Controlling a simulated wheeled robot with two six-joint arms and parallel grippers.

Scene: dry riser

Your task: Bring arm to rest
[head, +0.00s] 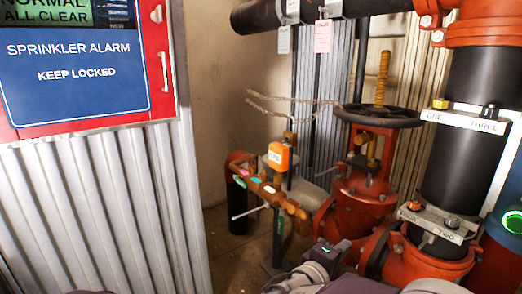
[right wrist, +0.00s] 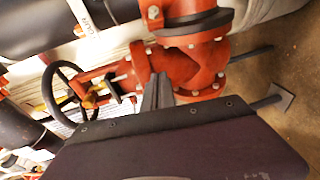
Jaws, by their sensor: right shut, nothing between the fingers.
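My right gripper (head: 328,252) shows low in the head view, in front of the red valve (head: 365,190), with my grey arm links below it. In the right wrist view my right gripper's fingers (right wrist: 157,93) are together with nothing held between them. They point toward the red flanged valve body (right wrist: 185,68), which lies beyond them. I cannot tell the exact gap, but no grip on the valve shows. My left gripper is in neither view.
A black handwheel (head: 378,117) tops the valve. A thick black pipe with labelled collars (head: 450,223) stands at right. Orange-brown pipework (head: 270,190) stands left of the valve. A corrugated panel (head: 110,210) and the sprinkler alarm sign (head: 75,62) fill the left.

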